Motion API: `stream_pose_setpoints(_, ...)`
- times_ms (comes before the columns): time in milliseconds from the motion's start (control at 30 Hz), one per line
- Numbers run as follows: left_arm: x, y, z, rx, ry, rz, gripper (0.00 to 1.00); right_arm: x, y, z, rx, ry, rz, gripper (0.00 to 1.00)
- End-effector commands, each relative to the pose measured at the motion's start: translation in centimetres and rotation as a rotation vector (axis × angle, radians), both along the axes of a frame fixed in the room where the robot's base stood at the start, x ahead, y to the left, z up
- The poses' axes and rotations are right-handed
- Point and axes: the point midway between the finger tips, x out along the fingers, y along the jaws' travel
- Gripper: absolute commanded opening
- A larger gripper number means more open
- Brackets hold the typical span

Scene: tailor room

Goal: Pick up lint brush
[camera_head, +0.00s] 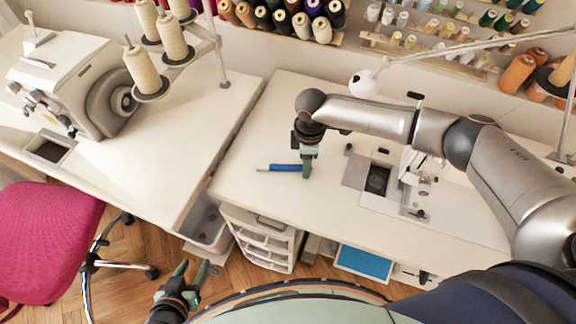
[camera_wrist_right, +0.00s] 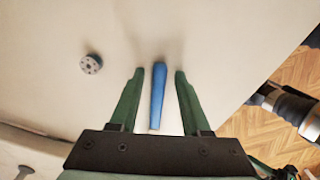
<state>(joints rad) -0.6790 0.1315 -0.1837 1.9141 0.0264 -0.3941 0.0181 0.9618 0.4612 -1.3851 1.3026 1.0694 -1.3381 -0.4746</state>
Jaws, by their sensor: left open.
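A blue stick-like thing, which I take to be the lint brush (camera_head: 285,168), lies on the white sewing table (camera_head: 262,201) near its left edge. In the right wrist view the blue lint brush (camera_wrist_right: 158,95) lies lengthwise between the two green fingers of my right gripper (camera_wrist_right: 157,75). The fingers are open, with a gap on each side of it. In the head view my right gripper (camera_head: 308,172) points down at its right end and hides part of it. My left gripper (camera_head: 192,270) is open and empty, low over the floor.
A sewing machine (camera_head: 420,165) is set in the table to the right, under my right arm. A small dark round object (camera_wrist_right: 91,64) lies on the table near the brush. A second table with a white machine (camera_head: 75,75) and a pink chair (camera_head: 45,230) stand at left.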

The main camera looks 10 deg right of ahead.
Motion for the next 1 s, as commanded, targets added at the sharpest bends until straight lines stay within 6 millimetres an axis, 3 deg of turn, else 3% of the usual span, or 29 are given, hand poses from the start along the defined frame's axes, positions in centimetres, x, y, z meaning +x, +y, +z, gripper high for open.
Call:
stream_pose_setpoints(67, 0.0, 0.0, 0.0, 0.0, 0.0, 0.0, 0.5, 0.01, -0.01, 0.02, 0.0, 0.0, 0.0, 0.37)
stream_pose_setpoints(400, 0.0, -0.01, 0.0, 0.0, 0.0, 0.0, 0.5, 0.02, -0.03, 0.05, 0.0, 0.0, -0.001, 0.0)
stream_pose_setpoints(1000, 0.0, -0.01, 0.0, 0.001, 0.0, -0.001, 0.5, 0.04, -0.04, 0.55, 0.0, 0.0, -0.001, 0.0)
